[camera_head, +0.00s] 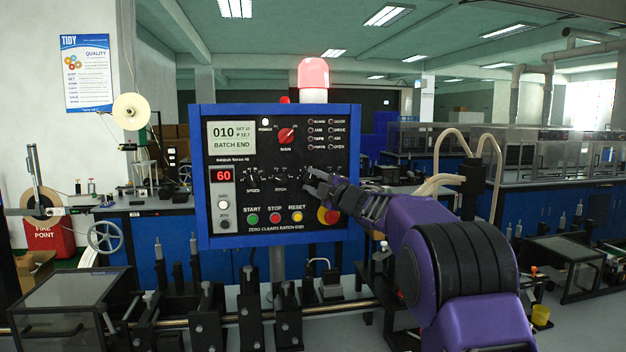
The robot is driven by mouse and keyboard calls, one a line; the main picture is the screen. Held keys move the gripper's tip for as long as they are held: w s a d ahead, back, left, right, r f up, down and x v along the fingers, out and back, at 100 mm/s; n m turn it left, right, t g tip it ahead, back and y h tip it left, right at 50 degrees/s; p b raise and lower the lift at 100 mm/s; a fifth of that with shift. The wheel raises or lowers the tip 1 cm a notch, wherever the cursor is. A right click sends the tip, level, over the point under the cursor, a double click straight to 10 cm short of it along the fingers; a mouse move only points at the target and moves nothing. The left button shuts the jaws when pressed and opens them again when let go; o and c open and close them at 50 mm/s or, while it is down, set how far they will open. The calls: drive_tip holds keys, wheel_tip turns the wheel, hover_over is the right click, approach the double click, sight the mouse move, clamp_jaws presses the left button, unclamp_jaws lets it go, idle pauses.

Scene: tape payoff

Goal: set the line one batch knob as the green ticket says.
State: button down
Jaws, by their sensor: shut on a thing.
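The control panel (200,180) stands upright in the middle, with a blue frame and black face. Its row of small knobs includes a speed knob (254,181) and a pitch knob (281,182). My gripper (310,181) is at the right end of this row, shut on a knob there. The panel's display (231,137) reads 010, SET 10, BATCH END. A red readout (221,176) shows 60. I see no green ticket that I can make out.
The red main switch (287,135) is above the knobs. Green, red and yellow buttons are below, with a red stop button (327,215) close under my gripper. A lit red beacon (313,73) tops the panel. Machine rods and clamps (285,318) fill the front.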

idle(0.3)
drive_tip(key=shift+c, duration=2.1)
unclamp_jaws()
drive_tip(key=shift+s, duration=0.1)
drive_tip(key=b+v, duration=0.3)
drive_tip(key=v, duration=1.4)
drive_tip(key=shift+b, duration=0.3)
drive_tip(key=shift+d+r, duration=0.1)
drive_tip(key=shift+d, duration=0.05)
